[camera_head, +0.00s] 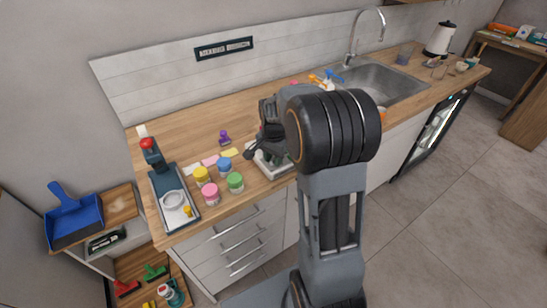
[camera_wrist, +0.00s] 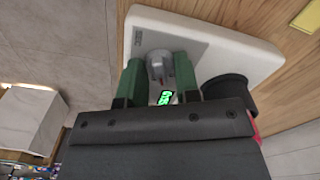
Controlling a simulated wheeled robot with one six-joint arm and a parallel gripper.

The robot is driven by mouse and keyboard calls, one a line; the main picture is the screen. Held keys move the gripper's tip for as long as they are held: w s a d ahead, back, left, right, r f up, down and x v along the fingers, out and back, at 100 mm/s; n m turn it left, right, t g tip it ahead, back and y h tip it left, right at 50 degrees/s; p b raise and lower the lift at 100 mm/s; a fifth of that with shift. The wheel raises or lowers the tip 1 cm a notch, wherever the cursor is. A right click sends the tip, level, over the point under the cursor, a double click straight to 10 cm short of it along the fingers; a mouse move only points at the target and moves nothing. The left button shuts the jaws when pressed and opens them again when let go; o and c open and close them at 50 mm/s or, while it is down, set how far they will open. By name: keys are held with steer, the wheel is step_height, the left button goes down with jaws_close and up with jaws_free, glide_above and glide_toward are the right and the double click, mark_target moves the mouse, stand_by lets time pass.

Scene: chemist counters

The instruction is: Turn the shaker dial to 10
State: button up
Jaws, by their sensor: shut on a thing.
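The shaker (camera_wrist: 225,45) is a white, rounded box with a grey panel, lying across the upper part of the wrist view. Its grey dial (camera_wrist: 160,58) sits between the two green fingers of my gripper (camera_wrist: 158,70), which is shut on it. A red mark shows on the dial's near side. A small display (camera_wrist: 165,98) with glowing green digits is just below the dial; the digits are tilted and too small to read surely. In the head view the shaker (camera_head: 270,168) is mostly hidden behind my arm, near the counter's front edge.
Several coloured jars, including a pink one (camera_head: 210,194) and a green one (camera_head: 235,182), stand left of the shaker. A sink (camera_head: 385,85) is at the right. Open wood counter (camera_head: 185,135) lies behind the jars.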

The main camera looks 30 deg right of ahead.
steer(key=shift+m, duration=2.3)
steer(key=o, duration=0.9)
steer(key=shift+r, duration=0.15)
step_height(320, 180, up, 14)
steer(key=shift+f, duration=0.2)
